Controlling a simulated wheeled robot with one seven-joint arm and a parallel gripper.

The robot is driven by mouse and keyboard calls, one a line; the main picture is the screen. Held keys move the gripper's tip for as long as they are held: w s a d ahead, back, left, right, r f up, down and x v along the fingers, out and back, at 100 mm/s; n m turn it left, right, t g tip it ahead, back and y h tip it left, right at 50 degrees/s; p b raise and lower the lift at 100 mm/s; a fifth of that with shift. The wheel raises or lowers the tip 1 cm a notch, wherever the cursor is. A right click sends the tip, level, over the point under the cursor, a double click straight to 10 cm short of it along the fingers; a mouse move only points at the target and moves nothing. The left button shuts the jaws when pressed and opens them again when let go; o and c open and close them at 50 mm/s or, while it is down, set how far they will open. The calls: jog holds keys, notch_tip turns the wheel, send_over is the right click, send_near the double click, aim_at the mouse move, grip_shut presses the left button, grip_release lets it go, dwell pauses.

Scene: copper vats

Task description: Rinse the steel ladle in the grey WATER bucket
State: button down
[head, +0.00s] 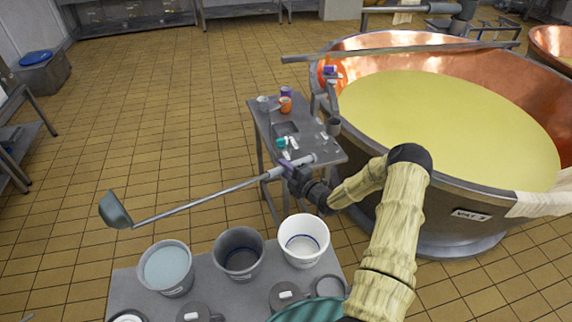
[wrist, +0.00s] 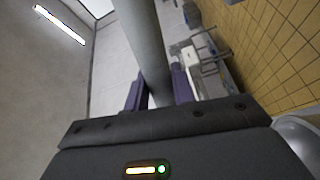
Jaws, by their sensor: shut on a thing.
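The steel ladle (head: 200,200) is held in the air, its long handle sloping down to the left. Its bowl (head: 115,210) is at the left end, in the picture up and left of the buckets. My gripper (head: 287,170) is shut on the handle near its right end. In the wrist view, the purple fingers (wrist: 157,90) close around the handle (wrist: 148,45). A grey bucket (head: 180,291) with pale blue liquid, seemingly the WATER bucket, stands at the left of the front bench; its label is not readable. The bowl is apart from it.
On the same bench (head: 120,287) stand a dark grey bucket (head: 241,276), a white bucket (head: 304,261) and several lidded pots. A small table (head: 325,153) with cups is behind my gripper. A copper vat (head: 440,215) of yellow liquid fills the right.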

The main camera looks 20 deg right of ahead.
notch_tip(320, 180, down, 7)
jog(key=a+m+b, duration=0.1)
jog(key=m+b, duration=0.1)
jog(key=b, duration=0.1)
jog(key=shift+s+f, duration=0.15)
jog(key=shift+s, duration=0.1)
jog(key=shift+a, duration=0.1)
dwell(0.6)
jog(key=s+a+m+t+h, duration=0.1)
jog(key=s+a+m+h, duration=0.3)
jog(key=s+a+h, duration=0.3)
jog(key=s, duration=0.5)
jog(key=shift+s+a+m+t, duration=0.2)
jog(key=shift+m+t, duration=0.1)
jog(key=shift+m, duration=0.1)
